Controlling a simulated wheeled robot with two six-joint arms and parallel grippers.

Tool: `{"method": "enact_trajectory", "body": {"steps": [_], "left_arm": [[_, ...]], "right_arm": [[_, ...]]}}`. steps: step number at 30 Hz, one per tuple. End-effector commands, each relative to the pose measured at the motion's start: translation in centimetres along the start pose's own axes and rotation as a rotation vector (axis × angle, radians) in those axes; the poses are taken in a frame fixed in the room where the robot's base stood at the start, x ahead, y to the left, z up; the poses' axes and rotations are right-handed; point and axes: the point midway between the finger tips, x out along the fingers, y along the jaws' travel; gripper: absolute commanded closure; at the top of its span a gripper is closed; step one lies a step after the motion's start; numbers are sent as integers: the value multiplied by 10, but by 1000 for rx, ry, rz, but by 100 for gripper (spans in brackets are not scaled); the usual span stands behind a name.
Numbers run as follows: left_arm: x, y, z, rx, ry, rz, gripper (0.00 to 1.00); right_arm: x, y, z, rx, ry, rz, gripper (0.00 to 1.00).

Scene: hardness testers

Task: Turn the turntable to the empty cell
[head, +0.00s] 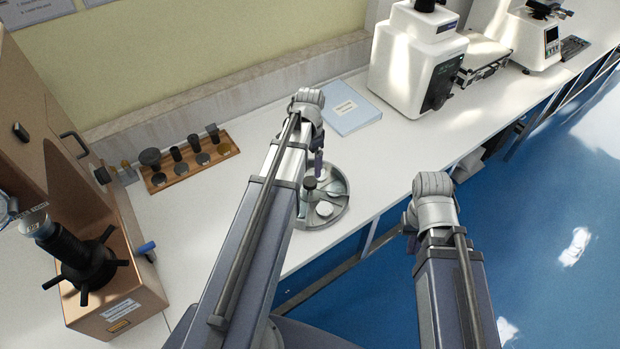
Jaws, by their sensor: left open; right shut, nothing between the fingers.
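The turntable (343,206) is a round grey metal dish on the white bench, with several cells around a dark central knob (309,183). Pale round discs sit in some cells, one at the front (323,209) and one at the right. My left arm covers the left part of the turntable, so its cells there are hidden. My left gripper (318,168) points down over the back of the turntable, near the knob. It is open; whether it touches anything I cannot tell. My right gripper (411,244) is shut and empty, mostly hidden behind its wrist, off the bench's front edge.
A wooden rack (188,178) with several dark pieces stands at the back left. A brown tester (135,270) with a spoked handwheel fills the left. A light blue folder (348,112) lies behind the turntable. White testers (405,60) stand at the right. Bench right of the turntable is clear.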

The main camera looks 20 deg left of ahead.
Motion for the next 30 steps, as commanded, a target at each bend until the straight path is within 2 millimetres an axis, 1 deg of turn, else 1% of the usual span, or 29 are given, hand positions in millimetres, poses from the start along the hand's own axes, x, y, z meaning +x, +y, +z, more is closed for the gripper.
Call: {"method": "enact_trajectory", "body": {"steps": [5,8,14,21,24,27,30], "left_arm": [[4,1,0,0,0,0,12],[10,1,0,0,0,0,12],[30,1,0,0,0,0,12],[62,1,0,-1,0,0,12],[72,1,0,-1,0,0,12],[78,1,0,-1,0,0,12],[79,1,0,-1,0,0,12]], "right_arm": [[4,0,0,0,0,0,100],[10,-1,0,0,0,0,100],[30,-3,-2,0,0,0,100],[62,-6,-4,0,0,0,100],[72,-7,-4,0,0,0,100],[78,-7,-4,0,0,0,100],[79,-8,-5,0,0,0,100]]}}
